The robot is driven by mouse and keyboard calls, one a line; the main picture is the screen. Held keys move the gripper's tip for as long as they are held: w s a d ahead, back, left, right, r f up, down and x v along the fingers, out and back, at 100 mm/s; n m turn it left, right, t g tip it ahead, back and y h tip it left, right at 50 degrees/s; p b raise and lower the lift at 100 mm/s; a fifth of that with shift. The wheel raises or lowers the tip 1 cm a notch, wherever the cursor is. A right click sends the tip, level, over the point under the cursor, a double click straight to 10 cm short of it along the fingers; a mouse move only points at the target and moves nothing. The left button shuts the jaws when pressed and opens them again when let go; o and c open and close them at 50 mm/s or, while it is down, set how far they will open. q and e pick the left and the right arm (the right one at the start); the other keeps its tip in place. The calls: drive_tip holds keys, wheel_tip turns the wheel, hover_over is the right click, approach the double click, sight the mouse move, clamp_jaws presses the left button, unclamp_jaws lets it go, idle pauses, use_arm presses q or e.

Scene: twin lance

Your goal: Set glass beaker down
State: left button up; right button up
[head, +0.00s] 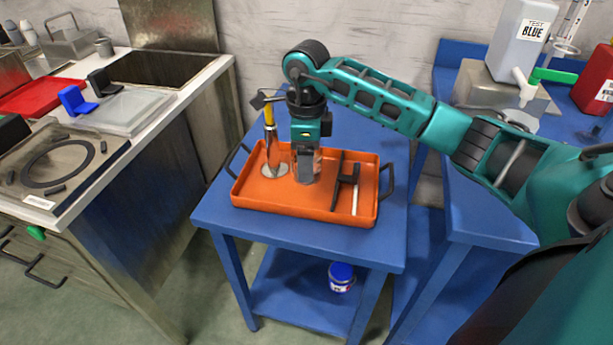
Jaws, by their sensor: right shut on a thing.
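My right gripper (306,165) points straight down over the orange tray (285,216). It is shut on a clear glass beaker (316,166), which is partly hidden behind the fingers. The beaker is inside the tray, near its middle; I cannot tell whether its base touches the tray floor. The tray sits on a small blue table (225,217). My left gripper is not in view.
A blue-lidded tub (341,277) is on the lower shelf. A counter stands left; a blue bench (480,215) stands right.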

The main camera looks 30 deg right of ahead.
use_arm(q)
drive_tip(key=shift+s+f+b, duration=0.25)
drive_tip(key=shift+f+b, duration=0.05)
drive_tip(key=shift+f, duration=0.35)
use_arm(e)
drive_tip(key=shift+f, duration=2.35)
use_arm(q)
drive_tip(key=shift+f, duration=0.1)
use_arm(e)
drive_tip(key=shift+f, duration=0.1)
drive_tip(key=o, duration=1)
drive_tip(key=shift+o, duration=0.8)
drive_tip(key=shift+r, duration=0.5)
use_arm(q)
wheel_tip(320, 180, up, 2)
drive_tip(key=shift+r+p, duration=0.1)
drive_tip(key=shift+p, duration=0.8)
use_arm(e)
wheel_tip(320, 180, up, 11)
drive_tip(key=shift+r, duration=0.1)
